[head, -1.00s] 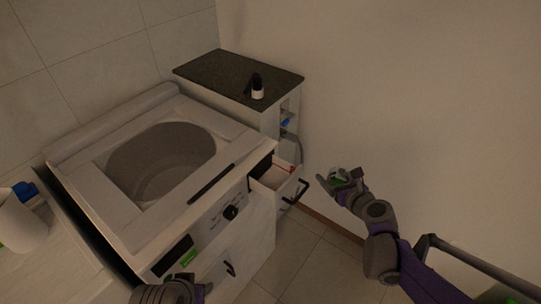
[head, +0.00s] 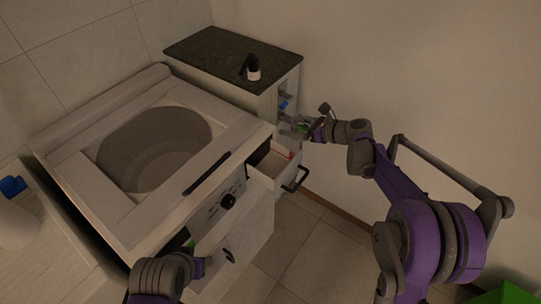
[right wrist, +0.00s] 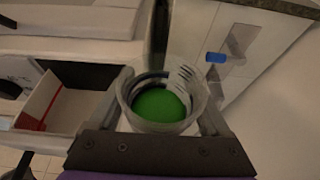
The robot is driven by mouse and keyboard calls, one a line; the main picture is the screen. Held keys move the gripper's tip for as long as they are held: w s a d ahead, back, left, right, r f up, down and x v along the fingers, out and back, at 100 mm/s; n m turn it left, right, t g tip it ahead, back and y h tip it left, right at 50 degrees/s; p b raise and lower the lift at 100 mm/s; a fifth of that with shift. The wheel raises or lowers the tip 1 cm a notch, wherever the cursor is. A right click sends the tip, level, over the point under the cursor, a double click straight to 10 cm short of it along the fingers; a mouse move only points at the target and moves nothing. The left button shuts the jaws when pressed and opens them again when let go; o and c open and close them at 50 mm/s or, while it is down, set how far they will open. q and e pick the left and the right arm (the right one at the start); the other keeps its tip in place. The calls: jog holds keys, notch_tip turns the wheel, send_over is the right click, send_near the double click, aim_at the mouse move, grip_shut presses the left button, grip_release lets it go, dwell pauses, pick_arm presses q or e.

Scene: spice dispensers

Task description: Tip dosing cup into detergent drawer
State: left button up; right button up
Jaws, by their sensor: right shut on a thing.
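The dosing cup (right wrist: 129,97) is clear, with green detergent (right wrist: 158,104) inside, and sits between the fingers of my right gripper (right wrist: 168,98). In the head view my right gripper (head: 300,127) is shut on the cup, a little above and behind the open detergent drawer (head: 262,182). The drawer is white with a dark handle and a red line inside; in the right wrist view it shows left of the cup (right wrist: 75,92). The cup looks roughly upright. My left arm ends at the bottom of the head view, its fingers too unclear to read (head: 197,267).
A cabinet (head: 205,48) with a dark top bears a black and white bottle (head: 253,70).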

aim_at(294, 125)
jog(key=shift+f, duration=0.95)
jog(key=shift+r, duration=0.1)
jog(key=shift+s+a+r+n+p, duration=0.15)
jog(key=shift+a+r+n+p, duration=0.05)
jog(key=shift+r+n+p, duration=0.2)
jog(key=r+p, duration=0.1)
jog(key=s+a+r+n+h+p, duration=0.1)
jog(key=r+n+t+h+p, duration=0.1)
jog(key=shift+s+a+r, duration=0.2)
jog(key=shift+a+r, duration=0.05)
jog(key=shift+a, duration=0.15)
jog(key=shift+s+a+r+n+t+h+p, duration=0.55)
jog(key=shift+s+a+n+h+p, duration=0.2)
jog(key=shift+n+p, duration=0.25)
jog(key=shift+r+n+t+h+p, duration=0.25)
jog(key=shift+n+t+h+p, duration=0.15)
jog(key=shift+n, duration=0.1)
